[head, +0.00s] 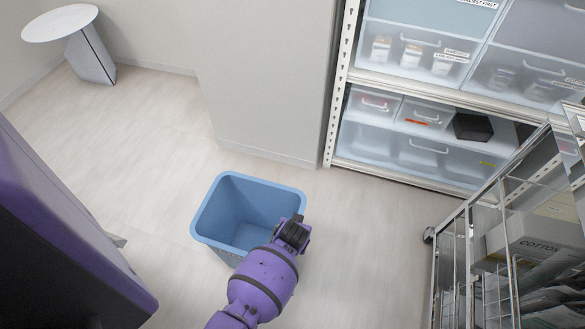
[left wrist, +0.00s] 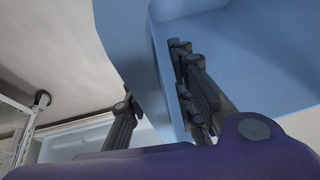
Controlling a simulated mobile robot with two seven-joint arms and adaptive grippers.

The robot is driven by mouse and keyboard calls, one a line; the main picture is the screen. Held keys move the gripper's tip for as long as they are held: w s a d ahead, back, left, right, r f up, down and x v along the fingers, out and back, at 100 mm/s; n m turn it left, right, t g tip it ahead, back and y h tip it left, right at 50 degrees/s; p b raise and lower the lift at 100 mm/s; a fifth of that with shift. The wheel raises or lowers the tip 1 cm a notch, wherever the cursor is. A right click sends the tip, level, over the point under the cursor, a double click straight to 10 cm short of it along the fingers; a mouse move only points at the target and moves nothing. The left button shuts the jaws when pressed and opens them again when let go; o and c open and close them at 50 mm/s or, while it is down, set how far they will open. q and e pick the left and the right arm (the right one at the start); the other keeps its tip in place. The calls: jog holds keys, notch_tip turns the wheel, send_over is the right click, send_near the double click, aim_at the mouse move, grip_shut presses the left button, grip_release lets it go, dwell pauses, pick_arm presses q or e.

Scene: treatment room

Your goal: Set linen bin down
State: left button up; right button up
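The blue linen bin (head: 213,215) is upright and open at the top, in the middle of the head view. It looks empty. I cannot tell from this view whether its base touches the floor. My left gripper (head: 292,235) is at the bin's right rim. In the left wrist view, the gripper (left wrist: 158,105) has one finger outside the bin wall and one inside, with the wall of the bin (left wrist: 255,60) between them. It looks closed on the rim. My right gripper is in neither view.
A wire trolley (head: 500,240) with boxes stands at the right. Shelving with clear drawers (head: 425,145) stands at the back right, beside a wall. A large purple form (head: 60,215) fills the left. A round-topped table (head: 60,23) is far left. Pale floor (head: 130,150) around the bin is clear.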

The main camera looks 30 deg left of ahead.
pick_arm(q)
jog(key=p+v, duration=0.3)
jog(key=v, duration=0.7)
jog(key=shift+w+r, duration=0.1)
jog(key=shift+s+d+r, duration=0.15)
jog(key=shift+s+r, duration=0.1)
jog(key=shift+r, duration=0.3)
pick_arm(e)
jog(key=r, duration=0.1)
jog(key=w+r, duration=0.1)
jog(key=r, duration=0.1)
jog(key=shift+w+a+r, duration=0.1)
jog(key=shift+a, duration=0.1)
